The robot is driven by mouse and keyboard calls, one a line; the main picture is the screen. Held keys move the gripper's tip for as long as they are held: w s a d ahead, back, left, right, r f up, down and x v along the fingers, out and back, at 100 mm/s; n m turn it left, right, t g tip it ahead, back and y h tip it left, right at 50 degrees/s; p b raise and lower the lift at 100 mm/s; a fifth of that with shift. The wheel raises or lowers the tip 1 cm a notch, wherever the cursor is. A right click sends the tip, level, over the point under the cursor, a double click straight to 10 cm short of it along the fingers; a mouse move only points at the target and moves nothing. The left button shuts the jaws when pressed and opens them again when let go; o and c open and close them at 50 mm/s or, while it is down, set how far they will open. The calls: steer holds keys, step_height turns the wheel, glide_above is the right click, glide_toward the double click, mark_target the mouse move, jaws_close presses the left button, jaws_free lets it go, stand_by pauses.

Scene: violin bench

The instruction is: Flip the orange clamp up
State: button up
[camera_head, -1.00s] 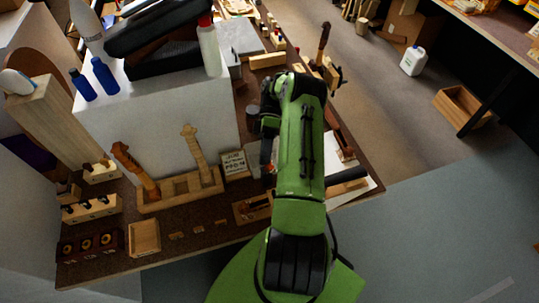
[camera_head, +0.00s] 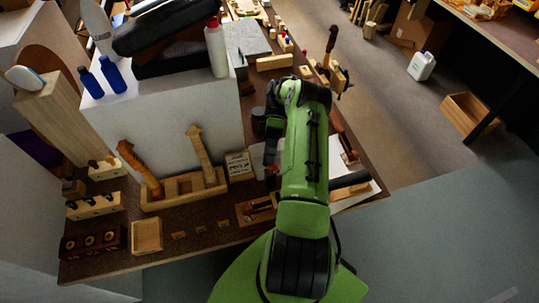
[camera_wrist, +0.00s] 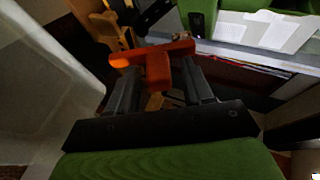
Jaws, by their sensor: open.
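The orange clamp (camera_wrist: 157,62) shows in the wrist view, with a long bar across the picture and a block hanging down from its middle. The bar's left end is brightly lit. My gripper (camera_wrist: 160,72) is open, with one dark finger on each side of the hanging block and the bar across the finger ends. I cannot tell whether the fingers touch the clamp. In the head view my green arm hides most of this spot; only a small reddish bit (camera_head: 273,170) shows beside it, which I cannot name for sure.
Wooden pieces and a strip of white sheets (camera_wrist: 265,30) lie beyond the clamp. A pale surface (camera_wrist: 40,90) rises close on the left. In the head view a wooden holder with violin necks (camera_head: 185,188), a small sign (camera_head: 239,166) and a white block (camera_head: 165,125) crowd the bench's left.

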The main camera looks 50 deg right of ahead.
step_height(320, 180, up, 10)
steer(key=shift+r+p, duration=0.1)
steer(key=shift+p, duration=0.8)
